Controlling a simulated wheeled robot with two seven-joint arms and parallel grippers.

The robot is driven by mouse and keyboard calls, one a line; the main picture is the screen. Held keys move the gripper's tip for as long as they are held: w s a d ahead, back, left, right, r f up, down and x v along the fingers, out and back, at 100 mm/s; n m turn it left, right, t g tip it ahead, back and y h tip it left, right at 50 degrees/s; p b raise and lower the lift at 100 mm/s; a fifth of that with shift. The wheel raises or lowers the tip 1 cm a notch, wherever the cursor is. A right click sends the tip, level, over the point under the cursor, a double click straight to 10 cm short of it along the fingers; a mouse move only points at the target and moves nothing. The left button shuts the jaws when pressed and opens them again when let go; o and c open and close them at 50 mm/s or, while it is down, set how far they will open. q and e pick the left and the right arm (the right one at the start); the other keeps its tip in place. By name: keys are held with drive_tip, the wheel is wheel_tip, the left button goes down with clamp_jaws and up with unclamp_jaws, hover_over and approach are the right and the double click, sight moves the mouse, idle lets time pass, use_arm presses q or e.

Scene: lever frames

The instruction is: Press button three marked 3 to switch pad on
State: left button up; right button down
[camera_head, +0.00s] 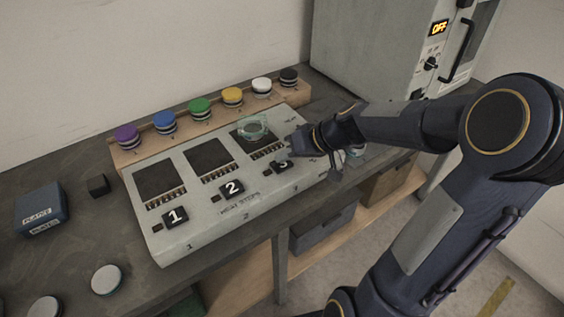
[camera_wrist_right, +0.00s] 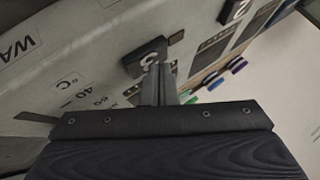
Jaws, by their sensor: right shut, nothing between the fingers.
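The grey panel (camera_head: 200,235) on the bench carries black buttons marked 1 (camera_head: 175,217), 2 (camera_head: 232,188) and 3 (camera_head: 282,166). A dark square pad lies behind each button. A clear round glass item (camera_head: 252,127) sits on the dark pad behind button 3 (camera_head: 247,140). My right gripper (camera_head: 287,152) is shut and empty, with its fingertips right at button 3. In the right wrist view, the closed fingers (camera_wrist_right: 158,82) point at button 3 (camera_wrist_right: 146,56) and cover part of it. I cannot tell whether they touch it. My left gripper is out of view.
A wooden rack (camera_head: 215,122) with several coloured round knobs stands behind the panel. A grey oven-like box (camera_head: 385,60) with an OFF display stands at the back right. A blue box (camera_head: 41,209), a small black cube (camera_head: 98,185) and white discs (camera_head: 106,279) lie left.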

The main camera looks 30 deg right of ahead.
sight(286, 165)
drive_tip(key=shift+f, duration=0.15)
drive_tip(key=shift+r, duration=0.75)
drive_tip(key=shift+p, duration=0.3)
wheel_tip(286, 165, up, 6)
drive_tip(key=p, duration=0.4)
drive_tip(key=s+a+h, duration=0.1)
drive_tip(key=s+a, duration=0.3)
drive_tip(key=s, duration=0.6)
drive_tip(key=s+a+g+h+p, duration=0.1)
drive_tip(key=s+a, duration=0.3)
drive_tip(key=s, duration=0.7)
drive_tip(key=shift+r+m, duration=0.35)
drive_tip(key=shift+m, duration=0.05)
